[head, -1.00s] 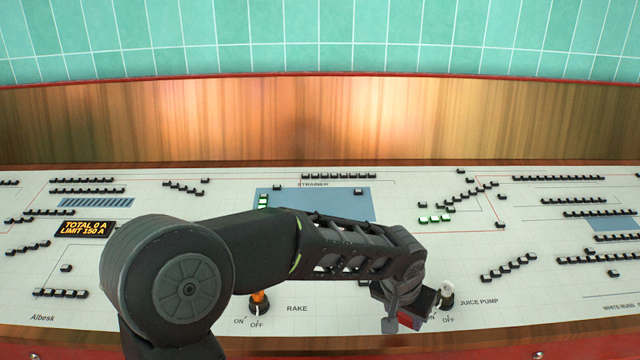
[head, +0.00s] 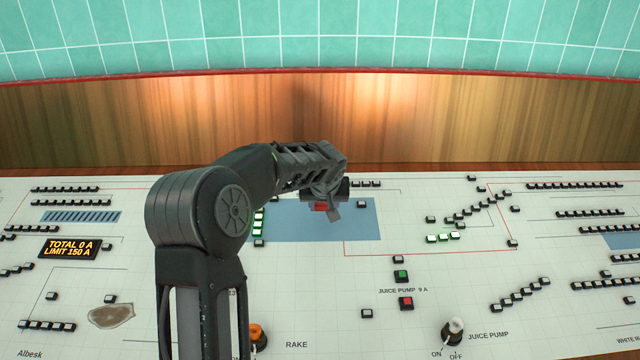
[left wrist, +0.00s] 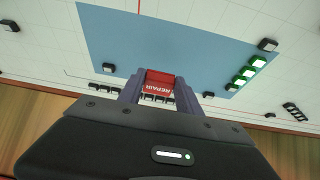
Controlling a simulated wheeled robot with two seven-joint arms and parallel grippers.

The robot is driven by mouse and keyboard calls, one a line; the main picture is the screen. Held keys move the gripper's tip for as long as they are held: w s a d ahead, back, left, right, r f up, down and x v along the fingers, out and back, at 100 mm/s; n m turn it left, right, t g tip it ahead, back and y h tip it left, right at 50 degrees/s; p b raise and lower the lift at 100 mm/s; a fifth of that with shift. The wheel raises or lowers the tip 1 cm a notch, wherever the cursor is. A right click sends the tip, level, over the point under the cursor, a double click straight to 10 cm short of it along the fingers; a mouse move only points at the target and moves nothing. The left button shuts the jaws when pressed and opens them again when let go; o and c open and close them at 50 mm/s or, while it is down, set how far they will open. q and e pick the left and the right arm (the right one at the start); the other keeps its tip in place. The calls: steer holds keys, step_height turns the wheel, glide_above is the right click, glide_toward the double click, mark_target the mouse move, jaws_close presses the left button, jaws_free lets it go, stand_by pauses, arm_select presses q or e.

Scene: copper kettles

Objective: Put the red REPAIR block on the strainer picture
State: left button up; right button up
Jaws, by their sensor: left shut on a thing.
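The red REPAIR block (head: 321,206) is between the fingers of my left gripper (head: 330,208), which is shut on it. In the left wrist view the block (left wrist: 160,80) shows its white lettering between the two fingers (left wrist: 159,92). The strainer picture is a plain blue rectangle (head: 300,228) on the white panel; it fills the upper middle of the left wrist view (left wrist: 170,48). The gripper and block are over the far part of this rectangle. I cannot tell whether the block touches it. The STRAINER label is hidden behind my arm. My right gripper is not in view.
Green lit lamps (head: 258,222) line the rectangle's left edge, and a small dark block (head: 361,204) sits on its right part. A green button (head: 401,275), a red button (head: 406,303) and the juice pump knob (head: 453,330) stand in front. A wooden wall (head: 450,120) rises behind.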

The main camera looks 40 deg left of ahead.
mark_target(320, 220)
arm_select(q)
steer(key=shift+w+a+r, duration=0.2)
steer(key=shift+a, duration=0.5)
steer(key=shift+d, duration=0.1)
steer(key=shift+f, duration=0.15)
steer(key=shift+w+a+f+b, duration=0.1)
steer(key=shift+f+b, duration=0.2)
steer(key=shift+f, duration=0.55)
steer(key=shift+w+a+f+b, duration=0.15)
steer(key=shift+f+b, duration=0.2)
steer(key=shift+f, duration=0.45)
steer(key=shift+w+a+f+b, duration=0.1)
steer(key=shift+f+b, duration=0.2)
steer(key=shift+f, duration=0.55)
steer(key=shift+b, duration=1.15)
steer(key=shift+f+b, duration=0.4)
steer(key=shift+b, duration=0.1)
stand_by(0.5)
steer(key=o, duration=1.4)
